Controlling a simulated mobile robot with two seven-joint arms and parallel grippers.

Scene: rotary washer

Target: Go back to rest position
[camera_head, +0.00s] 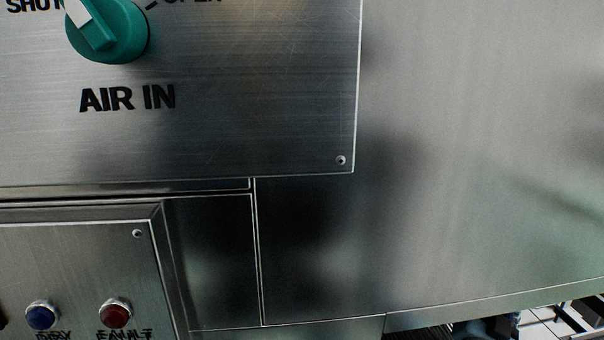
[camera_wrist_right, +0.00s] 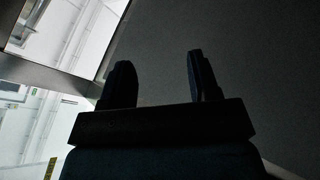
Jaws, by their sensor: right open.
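The green AIR IN knob (camera_head: 108,32) is at the top left of the head view, on a brushed-metal panel (camera_head: 250,100). Its white pointer is turned up-left toward the SHUT label (camera_head: 34,5). In the right wrist view my right gripper (camera_wrist_right: 160,80) is open, with its two dark fingers apart and nothing between them. A plain dark surface lies behind the fingers; I cannot tell how far off it is. Neither gripper shows in the head view, and my left gripper is not in view.
Below the knob panel, a lower panel (camera_head: 70,255) carries a blue DRY button (camera_head: 41,315) and a red FAULT button (camera_head: 115,313). A smooth metal wall (camera_head: 480,150) fills the right side. White floor tiles (camera_head: 543,325) show at the bottom right corner. Bright room structures (camera_wrist_right: 70,35) show at the wrist view's left.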

